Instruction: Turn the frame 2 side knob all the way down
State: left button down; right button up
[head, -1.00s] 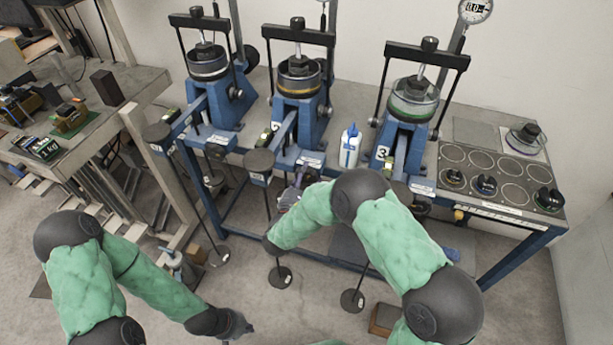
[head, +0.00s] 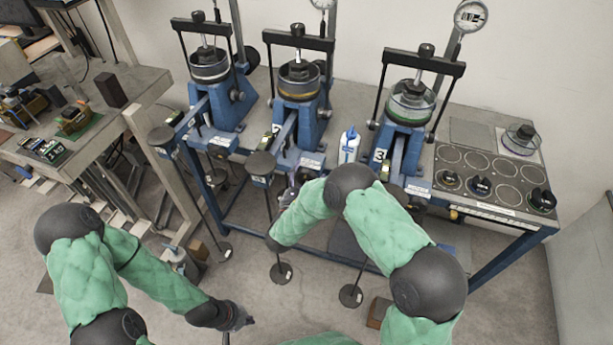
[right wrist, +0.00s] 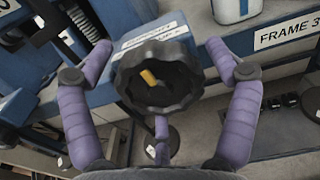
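Frame 2 (head: 309,118) is the middle blue press on the bench in the head view. In the right wrist view its side knob (right wrist: 181,87) is a black scalloped wheel with a yellow mark near its centre, on a blue block with a white label. My right gripper (right wrist: 159,50) is open, its purple fingers on either side of the knob with visible gaps. In the head view this gripper (head: 291,192) is small at the bench's front edge, and I cannot make out the knob there. My left gripper (head: 240,318) hangs low over the floor, its fingers unclear.
Frame 1 (head: 224,103) stands left and frame 3 (head: 400,150) right of the middle press. A white bottle (head: 348,146) stands between frames 2 and 3. Hanging rods with round weights (head: 281,272) reach down before the bench. A side table (head: 140,82) is at left.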

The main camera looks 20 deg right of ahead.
jog(key=shift+s+a, duration=0.1)
jog(key=shift+v, duration=3.05)
jog(key=shift+s, duration=0.1)
